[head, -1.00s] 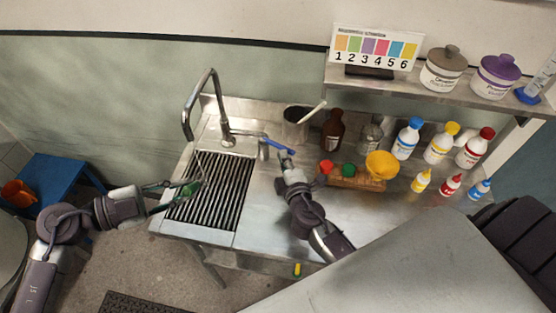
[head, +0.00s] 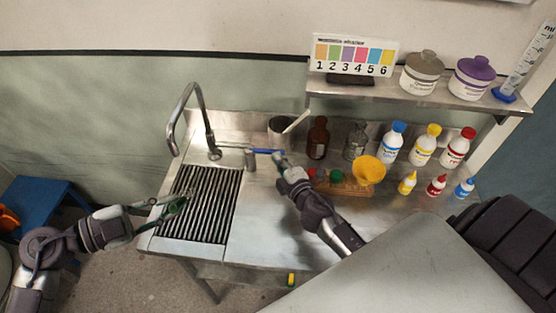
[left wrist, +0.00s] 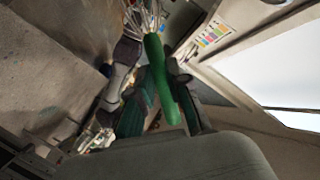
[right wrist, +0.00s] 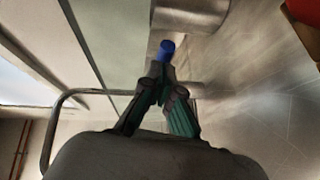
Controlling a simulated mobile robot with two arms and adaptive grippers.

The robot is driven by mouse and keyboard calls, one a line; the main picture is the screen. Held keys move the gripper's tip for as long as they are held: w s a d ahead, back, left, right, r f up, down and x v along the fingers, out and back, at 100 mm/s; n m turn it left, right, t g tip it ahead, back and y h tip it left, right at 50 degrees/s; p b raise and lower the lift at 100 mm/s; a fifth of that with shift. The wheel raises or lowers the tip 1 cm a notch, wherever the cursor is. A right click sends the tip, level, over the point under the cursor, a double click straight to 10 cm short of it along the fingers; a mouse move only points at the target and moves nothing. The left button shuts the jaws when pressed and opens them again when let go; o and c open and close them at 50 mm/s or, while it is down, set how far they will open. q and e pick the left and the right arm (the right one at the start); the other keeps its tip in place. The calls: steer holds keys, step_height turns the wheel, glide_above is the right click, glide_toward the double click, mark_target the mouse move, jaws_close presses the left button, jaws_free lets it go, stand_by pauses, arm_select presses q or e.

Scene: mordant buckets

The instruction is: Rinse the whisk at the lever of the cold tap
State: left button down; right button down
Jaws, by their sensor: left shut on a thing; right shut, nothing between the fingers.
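My left gripper (head: 168,208) is shut on the whisk, seen at the left edge of the slatted sink grate (head: 212,225). In the left wrist view the whisk's green handle (left wrist: 157,78) lies between the fingers, with its wire head (left wrist: 146,16) pointing away. The tall curved tap spout (head: 186,112) stands behind the grate. The tap's blue lever (head: 264,151) points right from a short metal post (head: 251,160). My right gripper (head: 279,160) is shut and empty at the lever's right end. The blue tip (right wrist: 167,48) is just beyond its fingertips; I cannot tell whether they touch.
A metal beaker (head: 280,131) with a pale handle stands behind the lever. A brown bottle (head: 318,139), a yellow funnel (head: 367,170) and several capped bottles crowd the counter to the right. A shelf (head: 450,101) overhangs the back. A blue stool (head: 42,206) stands left.

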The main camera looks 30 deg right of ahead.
steer(key=shift+d, duration=0.15)
steer(key=shift+s+a, duration=0.35)
steer(key=shift+s, duration=0.1)
steer(key=s+r, duration=0.2)
steer(key=s, duration=1)
arm_select(q)
steer(key=shift+d, duration=0.1)
arm_select(e)
steer(key=shift+a+r, duration=0.1)
